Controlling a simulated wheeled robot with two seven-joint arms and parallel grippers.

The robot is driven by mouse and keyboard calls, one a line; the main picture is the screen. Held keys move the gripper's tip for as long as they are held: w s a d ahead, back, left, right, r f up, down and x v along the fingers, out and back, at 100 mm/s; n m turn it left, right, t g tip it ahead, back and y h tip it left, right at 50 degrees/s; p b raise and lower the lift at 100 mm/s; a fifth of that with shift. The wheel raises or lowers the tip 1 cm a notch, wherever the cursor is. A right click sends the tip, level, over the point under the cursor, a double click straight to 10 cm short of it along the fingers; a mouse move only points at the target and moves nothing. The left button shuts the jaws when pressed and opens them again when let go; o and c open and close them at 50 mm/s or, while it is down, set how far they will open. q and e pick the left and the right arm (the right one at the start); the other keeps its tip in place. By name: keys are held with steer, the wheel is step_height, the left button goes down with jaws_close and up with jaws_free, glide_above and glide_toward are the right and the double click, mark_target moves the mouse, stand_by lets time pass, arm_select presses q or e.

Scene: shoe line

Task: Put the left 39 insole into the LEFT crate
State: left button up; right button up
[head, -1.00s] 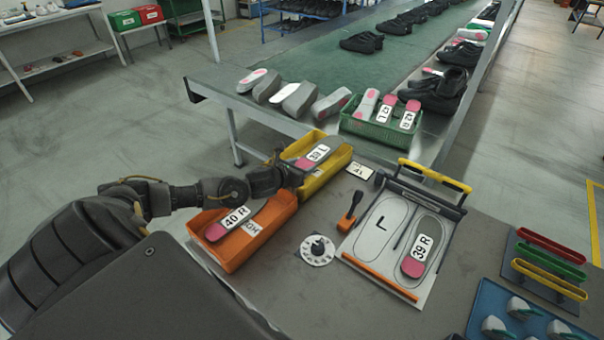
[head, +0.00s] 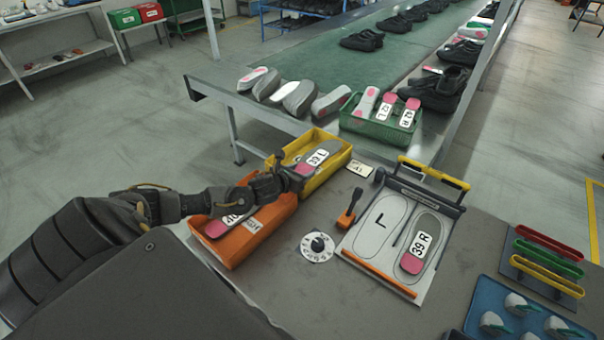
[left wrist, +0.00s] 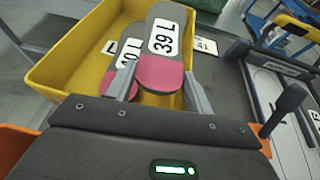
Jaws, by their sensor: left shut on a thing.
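My left gripper (head: 288,184) is shut on the heel of the left 39 insole (left wrist: 166,42), a grey insole with a pink heel and a "39 L" label. It also shows in the head view (head: 318,157), over the yellow crate (head: 331,172). Its heel is at the near end of the crate; I cannot tell if it touches anything inside. Another grey insole with an "L" label (left wrist: 127,58) lies in the crate, partly under it. The left gripper's fingers (left wrist: 159,88) flank the pink heel in the left wrist view. My right gripper is not in view. No crate label reads "LEFT" clearly.
An orange crate (head: 235,252) with a right insole stands nearer, partly behind my arm. A fixture (head: 382,262) to the right has an empty "L" outline and a 39 R insole (head: 420,245). A lever (head: 349,212) and dial (head: 317,247) stand between. A green crate (head: 375,131) stands behind.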

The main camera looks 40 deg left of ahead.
arm_select(q)
steer(key=o, duration=0.6)
steer(key=shift+s+d+f, duration=0.2)
steer(key=shift+s+f, duration=0.05)
steer(key=shift+f, duration=0.35)
steer(key=shift+o, duration=0.4)
steer(key=shift+s+f, duration=0.1)
steer(key=shift+f, duration=0.1)
steer(key=shift+r+p, duration=0.55)
steer(key=shift+r, duration=0.05)
steer(key=shift+s, duration=0.2)
steer(key=r+b+v, duration=0.1)
steer(key=v, duration=1)
steer(key=shift+a+b, duration=0.15)
steer(key=shift+b, duration=0.25)
steer(key=shift+w, duration=0.1)
